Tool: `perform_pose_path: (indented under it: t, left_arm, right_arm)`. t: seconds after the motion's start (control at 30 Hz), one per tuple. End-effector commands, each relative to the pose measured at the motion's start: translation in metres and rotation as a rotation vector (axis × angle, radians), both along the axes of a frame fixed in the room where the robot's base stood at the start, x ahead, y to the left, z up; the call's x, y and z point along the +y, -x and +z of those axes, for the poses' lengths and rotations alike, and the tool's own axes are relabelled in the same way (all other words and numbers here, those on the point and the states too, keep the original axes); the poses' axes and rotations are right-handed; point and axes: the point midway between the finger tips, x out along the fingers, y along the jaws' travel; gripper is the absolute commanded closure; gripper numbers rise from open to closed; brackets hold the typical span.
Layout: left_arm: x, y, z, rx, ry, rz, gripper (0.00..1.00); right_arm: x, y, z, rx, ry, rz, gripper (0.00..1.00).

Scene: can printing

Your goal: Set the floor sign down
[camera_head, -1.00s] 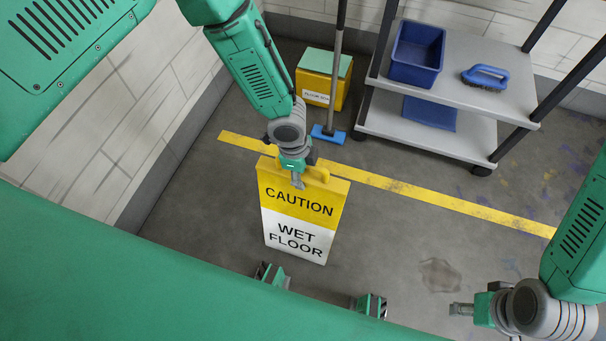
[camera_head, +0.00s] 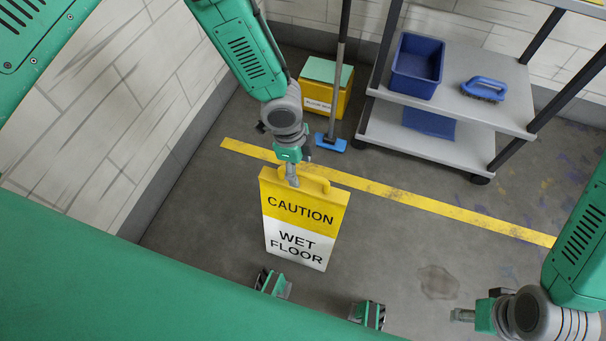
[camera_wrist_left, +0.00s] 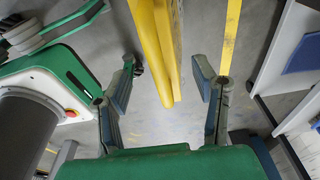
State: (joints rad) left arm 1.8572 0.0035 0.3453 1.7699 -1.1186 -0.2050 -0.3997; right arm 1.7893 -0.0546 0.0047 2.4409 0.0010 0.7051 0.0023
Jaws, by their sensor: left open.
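The yellow and white floor sign (camera_head: 300,225) reading CAUTION WET FLOOR stands upright on the floor in the head view. A yellow handle (camera_head: 318,181) is on its top edge. My left gripper (camera_head: 292,180) is open at the top of the sign, beside the handle's left part. In the left wrist view, the sign's yellow edge (camera_wrist_left: 158,40) lies between the spread fingers of my left gripper (camera_wrist_left: 165,80), with visible gaps on both sides. My right gripper (camera_head: 462,315) is at the lower right, away from the sign; its finger opening is unclear.
A yellow floor line (camera_head: 430,205) runs behind the sign. A grey cart (camera_head: 470,145) with a blue bin (camera_head: 417,65) and brush (camera_head: 484,89) stands at the back right. A yellow box (camera_head: 325,92) and a blue-ended mop (camera_head: 331,142) are behind. A wall (camera_head: 110,120) is at left.

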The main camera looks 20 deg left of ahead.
Motion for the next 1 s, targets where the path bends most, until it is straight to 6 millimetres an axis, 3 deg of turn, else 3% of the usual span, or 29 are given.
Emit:
perform_pose_path:
  t: [0.03, 0.2, 0.57, 0.67, 0.77, 0.9, 1.0]
  left_arm:
    - [0.001, 0.0, 0.013, -0.001, 0.0, 0.001, 0.46]
    - [0.005, 0.0, 0.034, 0.001, -0.001, 0.001, 0.46]
    - [0.006, 0.004, 0.039, 0.01, 0.003, 0.011, 0.46]
    - [0.007, 0.034, 0.029, 0.073, 0.037, 0.114, 0.46]
    - [0.012, 0.088, 0.015, 0.183, 0.083, 0.368, 0.46]
    - [0.044, 0.157, 0.002, 0.267, 0.074, 0.868, 0.46]
    - [0.081, 0.189, 0.001, 0.23, 0.019, 1.186, 0.46]
  right_arm:
    - [0.0, 0.0, 0.006, 0.0, 0.0, 0.0, 0.6]
    - [0.0, 0.0, 0.012, 0.0, 0.0, 0.0, 0.6]
    - [0.0, 0.0, 0.013, 0.0, 0.0, 0.0, 0.6]
    - [0.0, 0.0, 0.013, 0.0, 0.0, 0.0, 0.6]
    - [0.0, 0.0, 0.013, 0.0, 0.0, 0.0, 0.6]
    - [0.0, 0.0, 0.013, 0.0, 0.0, 0.0, 0.6]
    - [0.0, 0.0, 0.013, 0.0, 0.0, 0.0, 0.6]
